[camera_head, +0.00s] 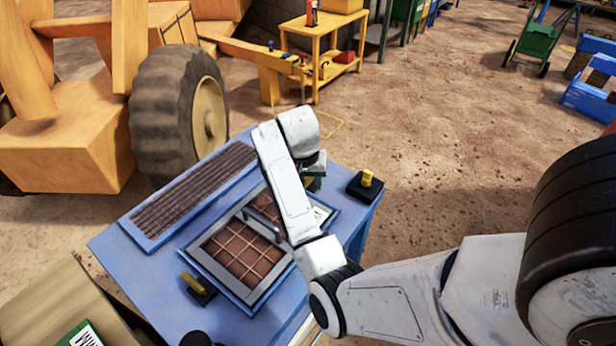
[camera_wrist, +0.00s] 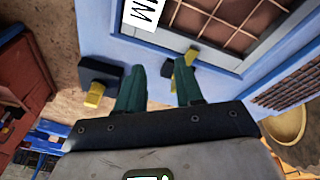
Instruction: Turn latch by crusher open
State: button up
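A blue crusher top (camera_head: 120,245) carries a framed hatch with a brown grid (camera_head: 240,255). A yellow latch handle on a black block (camera_head: 367,178) stands at its right corner, and another yellow latch (camera_head: 196,284) sits at its front left. My gripper (camera_head: 314,172) is over the far right of the hatch, partly hidden by my arm. In the wrist view its two green fingers (camera_wrist: 158,76) are apart. A yellow latch (camera_wrist: 191,57) is at the right finger, partly hidden by it; contact cannot be told. A second yellow latch (camera_wrist: 95,93) is left of the fingers, clear of them.
A long brown grille (camera_head: 195,195) lies along the crusher's far left side. A large tyre (camera_head: 175,115) and yellow machinery stand behind it. A yellow trolley (camera_head: 320,60) stands at the back. Bare dirt ground is free to the right of the crusher.

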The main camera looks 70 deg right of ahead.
jog(key=w+d+r+m+y+b, duration=0.2)
jog(key=w+d+r+m, duration=0.3)
jog(key=d, duration=0.3)
jog(key=shift+m, duration=0.6)
jog(key=f, duration=0.7)
jog(key=s+f, duration=0.1)
jog(key=f, duration=0.2)
jog(key=shift+s+d+f, duration=0.1)
jog(key=shift+f, duration=0.25)
jog(key=shift+c, duration=0.4)
grip_shut()
